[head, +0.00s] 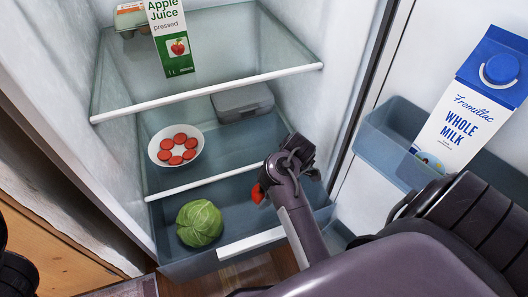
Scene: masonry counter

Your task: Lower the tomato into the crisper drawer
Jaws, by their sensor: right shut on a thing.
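The red tomato (258,193) shows in part at the left side of my right gripper (288,168), which hides most of it. The right gripper is shut on the tomato, over the right part of the crisper drawer in the picture. The crisper drawer (252,241) is the grey-blue bin at the bottom of the fridge, pulled out, with a pale front strip. A green cabbage (200,223) lies in its left part. I cannot tell the tomato's exact height above the drawer floor.
A white bowl with red slices (175,145) and a grey lidded box (243,102) stand on the shelf above. An apple juice carton (170,40) stands on the top shelf. A milk carton (474,104) is in the door bin (385,150) at right.

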